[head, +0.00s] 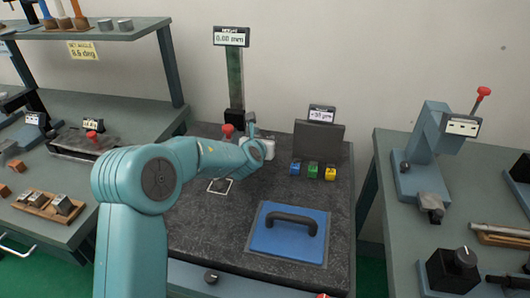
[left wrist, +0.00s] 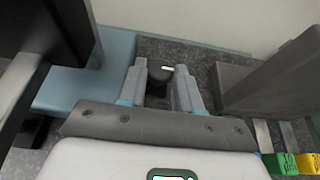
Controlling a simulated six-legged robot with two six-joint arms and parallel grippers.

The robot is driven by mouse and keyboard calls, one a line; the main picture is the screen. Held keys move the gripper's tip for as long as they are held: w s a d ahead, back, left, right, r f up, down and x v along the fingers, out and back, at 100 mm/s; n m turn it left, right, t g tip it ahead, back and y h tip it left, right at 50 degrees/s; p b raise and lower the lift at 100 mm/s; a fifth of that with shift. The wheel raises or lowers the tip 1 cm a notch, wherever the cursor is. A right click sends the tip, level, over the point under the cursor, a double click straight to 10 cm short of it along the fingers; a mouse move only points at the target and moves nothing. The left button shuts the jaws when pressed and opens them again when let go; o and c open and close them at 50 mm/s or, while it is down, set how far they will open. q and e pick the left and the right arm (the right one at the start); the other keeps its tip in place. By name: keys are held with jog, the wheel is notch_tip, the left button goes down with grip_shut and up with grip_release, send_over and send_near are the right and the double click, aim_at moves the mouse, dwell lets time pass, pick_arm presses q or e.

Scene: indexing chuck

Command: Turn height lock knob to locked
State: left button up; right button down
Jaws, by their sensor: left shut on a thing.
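The height gauge is a dark upright column (head: 235,75) at the back of the black stone plate, with a display (head: 231,37) reading about 0.00 mm on top. In the left wrist view, a small dark knob (left wrist: 160,78) with a white mark on its upper part sits between my left gripper's two grey fingers (left wrist: 161,92). The fingers are shut on it. In the head view, my left gripper (head: 251,126) reaches to the right of the column's base; the knob is hidden there. My right gripper is not in view.
A red knob (head: 228,129) stands by the column's base. A grey angled block (head: 318,139) stands to the right, with blue, green and yellow blocks (head: 312,171) before it. A blue plate with a black handle (head: 290,232) lies at the plate's front.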

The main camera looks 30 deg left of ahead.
pick_arm(q)
jog(key=shift+r, duration=0.1)
jog(key=o, duration=0.7)
